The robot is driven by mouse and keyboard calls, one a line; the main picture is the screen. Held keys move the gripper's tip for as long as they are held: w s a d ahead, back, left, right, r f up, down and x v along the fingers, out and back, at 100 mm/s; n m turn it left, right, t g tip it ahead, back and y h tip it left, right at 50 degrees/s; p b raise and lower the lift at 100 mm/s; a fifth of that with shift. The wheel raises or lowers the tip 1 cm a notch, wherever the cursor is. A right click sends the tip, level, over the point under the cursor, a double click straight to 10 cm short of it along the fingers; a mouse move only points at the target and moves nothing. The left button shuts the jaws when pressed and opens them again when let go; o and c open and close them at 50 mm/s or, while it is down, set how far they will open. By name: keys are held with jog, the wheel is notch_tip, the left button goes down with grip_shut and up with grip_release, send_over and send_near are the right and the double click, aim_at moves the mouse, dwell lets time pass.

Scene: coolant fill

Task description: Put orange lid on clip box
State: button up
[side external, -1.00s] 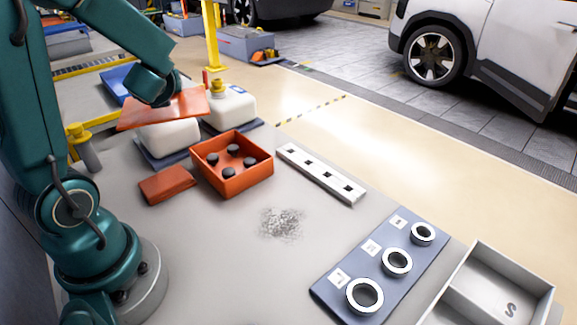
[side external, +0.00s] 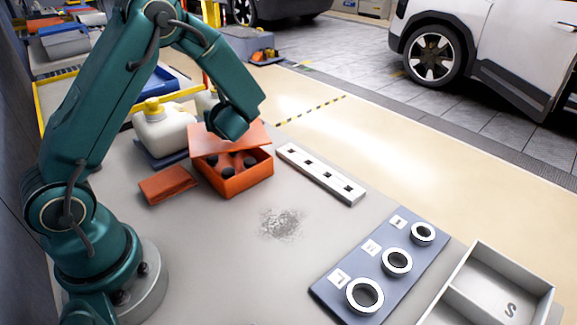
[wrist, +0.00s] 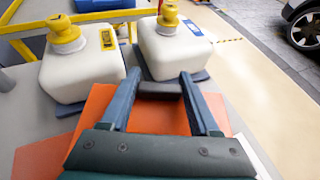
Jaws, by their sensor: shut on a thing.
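The orange clip box (side external: 247,183) stands open on the grey table, with several dark round clips inside. The orange lid (side external: 210,139) is above the box, tilted, covering the rear part of its opening in the side view. My gripper (side external: 229,131) is over the lid. In the wrist view, my gripper's two fingers (wrist: 163,92) are shut on a dark handle (wrist: 160,89) on the lid, and the lid spreads out orange below them. The box is hidden under the lid in the wrist view. Whether the lid touches the box rim I cannot tell.
Two white jugs with yellow caps (side external: 163,130) stand behind the box. A white strip with dark squares (side external: 320,174) lies to the right. A blue board with rings (side external: 337,281) and a grey tray (side external: 518,268) are at front right.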

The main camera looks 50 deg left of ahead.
jog(key=shift+f, duration=1.2)
jog(key=shift+f, duration=0.1)
jog(key=shift+f, duration=0.35)
jog(key=shift+f, duration=0.15)
jog(key=o, duration=1.4)
